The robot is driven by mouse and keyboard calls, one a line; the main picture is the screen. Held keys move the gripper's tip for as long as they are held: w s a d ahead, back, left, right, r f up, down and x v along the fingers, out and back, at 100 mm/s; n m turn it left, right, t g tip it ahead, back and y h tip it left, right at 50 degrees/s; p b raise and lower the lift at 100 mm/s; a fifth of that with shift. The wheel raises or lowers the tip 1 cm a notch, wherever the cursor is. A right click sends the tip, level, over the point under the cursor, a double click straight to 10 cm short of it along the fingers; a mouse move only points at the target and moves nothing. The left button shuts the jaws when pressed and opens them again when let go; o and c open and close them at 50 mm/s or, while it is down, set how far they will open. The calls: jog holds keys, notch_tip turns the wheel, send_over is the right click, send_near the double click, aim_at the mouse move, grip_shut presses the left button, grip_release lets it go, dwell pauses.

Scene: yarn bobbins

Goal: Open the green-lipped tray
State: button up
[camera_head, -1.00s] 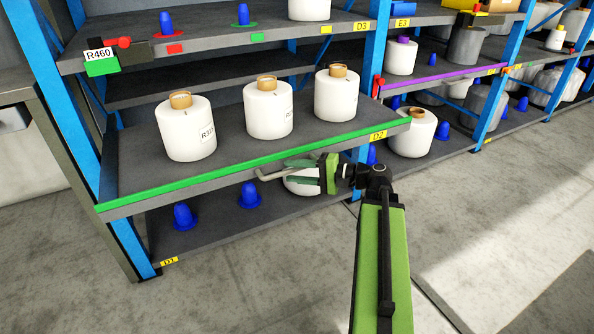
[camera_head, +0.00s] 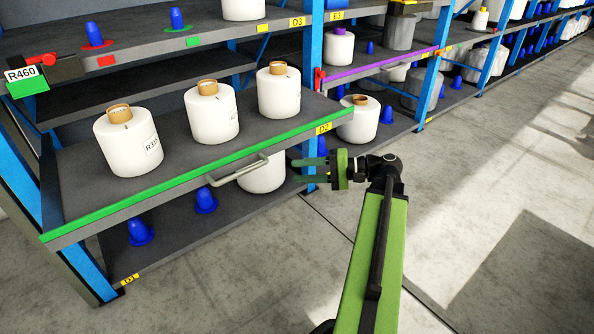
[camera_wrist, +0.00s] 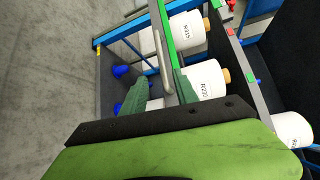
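The green-lipped tray (camera_head: 170,184) stands out in front of the blue rack posts, with three white bobbins on it. Its grey bar handle (camera_head: 240,172) hangs at the front, below the lip. In the head view my gripper (camera_head: 294,170) is to the right of the handle and apart from it, fingers spread and empty. In the wrist view the handle (camera_wrist: 163,65) and the green lip (camera_wrist: 172,40) lie ahead, between the lines of the two green fingers (camera_wrist: 160,85).
A lower shelf holds blue cones (camera_head: 205,200) and a white bobbin (camera_head: 262,175). Above is a shelf with red and green markers (camera_head: 193,41). A blue post (camera_head: 312,90) stands behind the tray's right end. The concrete floor (camera_head: 470,200) to the right is clear.

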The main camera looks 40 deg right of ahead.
jog(key=shift+w+r+p, duration=0.2)
jog(key=shift+r+p, duration=0.05)
jog(key=shift+p, duration=0.25)
jog(key=c, duration=0.4)
jog(key=shift+n+g+h, duration=0.4)
jog(key=shift+g+h, duration=0.3)
jog(key=w+r+p, duration=0.1)
jog(key=p, duration=0.1)
jog(key=w+r+p, duration=0.1)
jog(key=w+p, duration=0.1)
jog(key=p, duration=0.1)
jog(key=shift+w+a+p, duration=0.1)
jog(key=shift+w+p, duration=0.1)
jog(key=shift+p, duration=0.15)
grip_shut()
jog(key=w+d+r+n+g+h+p, duration=0.1)
jog(key=w+r+n+g+h+p, duration=0.2)
jog(key=w+p, duration=0.4)
jog(key=w+d+r+n+g+h+p, duration=0.2)
jog(key=w+r+n+h+p, duration=0.4)
jog(key=p, duration=1.2)
jog(key=w+r+g+h, duration=0.1)
jog(key=w, duration=0.1)
jog(key=shift+w+d+r+n, duration=0.2)
jog(key=shift+w+n, duration=0.1)
